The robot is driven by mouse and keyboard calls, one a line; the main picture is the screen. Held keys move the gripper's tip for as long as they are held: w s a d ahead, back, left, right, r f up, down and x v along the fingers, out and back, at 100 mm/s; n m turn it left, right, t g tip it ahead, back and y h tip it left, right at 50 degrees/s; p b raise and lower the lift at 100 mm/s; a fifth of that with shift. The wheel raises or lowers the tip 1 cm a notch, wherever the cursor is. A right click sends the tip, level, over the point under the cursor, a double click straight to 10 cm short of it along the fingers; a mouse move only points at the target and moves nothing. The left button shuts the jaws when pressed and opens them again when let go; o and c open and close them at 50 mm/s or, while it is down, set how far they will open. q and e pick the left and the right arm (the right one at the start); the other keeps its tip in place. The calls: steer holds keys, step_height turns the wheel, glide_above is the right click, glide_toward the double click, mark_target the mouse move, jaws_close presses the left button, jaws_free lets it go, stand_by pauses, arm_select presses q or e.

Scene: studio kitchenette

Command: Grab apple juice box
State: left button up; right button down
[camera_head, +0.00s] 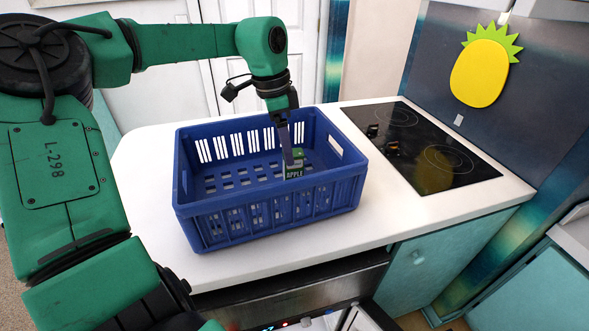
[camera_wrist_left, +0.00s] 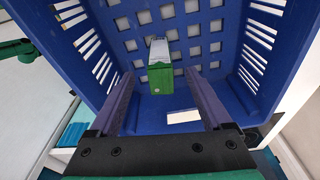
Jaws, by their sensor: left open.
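The apple juice box (camera_head: 294,172) is small, with a green front marked APPLE. It is inside the blue crate (camera_head: 190,205), near the crate's front wall in the head view. In the left wrist view, the juice box (camera_wrist_left: 160,72) shows a green end and a pale side. My left gripper (camera_head: 288,158) reaches down into the crate from above, at the box. In the left wrist view, my left gripper (camera_wrist_left: 158,82) is open, with one purple finger on each side of the box's line and gaps between. My right gripper is not in view.
The crate stands on a white counter (camera_head: 145,165), with slotted walls around the box. A black cooktop (camera_head: 440,165) with small dark knobs lies to the right. A yellow pineapple decoration (camera_head: 479,73) is on the back wall. The counter left of the crate is clear.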

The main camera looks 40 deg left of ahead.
mark_target(295, 168)
arm_select(q)
steer(key=f, duration=0.2)
steer(key=w+d+f+p, duration=0.1)
steer(key=f, duration=0.1)
steer(key=f+p, duration=0.1)
steer(key=f, duration=0.1)
steer(key=shift+w+d+f, duration=0.2)
steer(key=shift+w+f, duration=0.25)
steer(key=shift+f, duration=0.25)
jaws_close()
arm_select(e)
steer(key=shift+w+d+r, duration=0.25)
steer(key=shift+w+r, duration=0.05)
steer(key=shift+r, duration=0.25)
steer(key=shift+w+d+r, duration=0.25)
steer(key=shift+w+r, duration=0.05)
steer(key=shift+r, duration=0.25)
